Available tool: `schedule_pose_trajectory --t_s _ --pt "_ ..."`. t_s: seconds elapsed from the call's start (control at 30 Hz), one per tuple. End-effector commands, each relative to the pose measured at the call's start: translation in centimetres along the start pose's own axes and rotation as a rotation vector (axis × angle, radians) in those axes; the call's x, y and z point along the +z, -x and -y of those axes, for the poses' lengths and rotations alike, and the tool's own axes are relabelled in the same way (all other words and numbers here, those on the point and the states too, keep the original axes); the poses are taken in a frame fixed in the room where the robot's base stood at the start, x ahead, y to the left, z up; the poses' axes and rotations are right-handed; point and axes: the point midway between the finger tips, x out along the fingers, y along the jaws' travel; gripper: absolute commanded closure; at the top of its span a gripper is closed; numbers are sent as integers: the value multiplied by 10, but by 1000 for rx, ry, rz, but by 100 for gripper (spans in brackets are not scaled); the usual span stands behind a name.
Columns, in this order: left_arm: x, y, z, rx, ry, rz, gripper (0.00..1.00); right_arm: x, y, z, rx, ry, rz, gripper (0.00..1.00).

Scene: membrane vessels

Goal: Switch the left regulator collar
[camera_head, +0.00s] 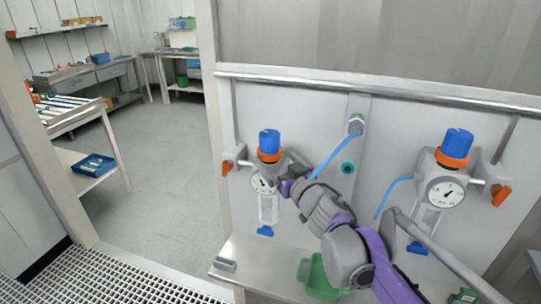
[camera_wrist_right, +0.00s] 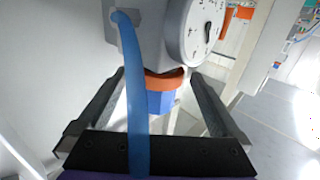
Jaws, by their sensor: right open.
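The left regulator's blue knob (camera_head: 269,141) points up on the wall panel, with its orange collar (camera_head: 269,156) right below. My right gripper (camera_head: 280,167) is in front of this regulator, partly covering its body and gauge (camera_head: 262,184). In the right wrist view the regulator appears upside down, with the orange collar (camera_wrist_right: 166,81) and blue knob (camera_wrist_right: 161,102) between the two fingers of my open right gripper (camera_wrist_right: 155,76). Gaps show on both sides of the collar. A blue hose (camera_wrist_right: 133,90) crosses in front of the view. My left gripper does not show.
A second regulator with a blue knob (camera_head: 457,142) is at the right. Orange valve handles (camera_head: 227,168) flank the regulators. A green bin (camera_head: 318,277) stands on the bench (camera_head: 240,249) below. A rail (camera_head: 380,89) runs above. The floor at left is open.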

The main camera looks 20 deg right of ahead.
Motion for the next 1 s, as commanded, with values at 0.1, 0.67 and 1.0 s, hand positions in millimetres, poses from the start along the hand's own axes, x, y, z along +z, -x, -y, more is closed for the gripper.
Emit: schedule_pose_trajectory --t_s 0.1,0.67,1.0 --pt "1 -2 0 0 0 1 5 1 26 0 2 0 0 0" --pt "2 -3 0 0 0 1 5 1 71 0 1 0 1 0" --pt "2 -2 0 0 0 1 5 1 72 -1 9 0 2 0"
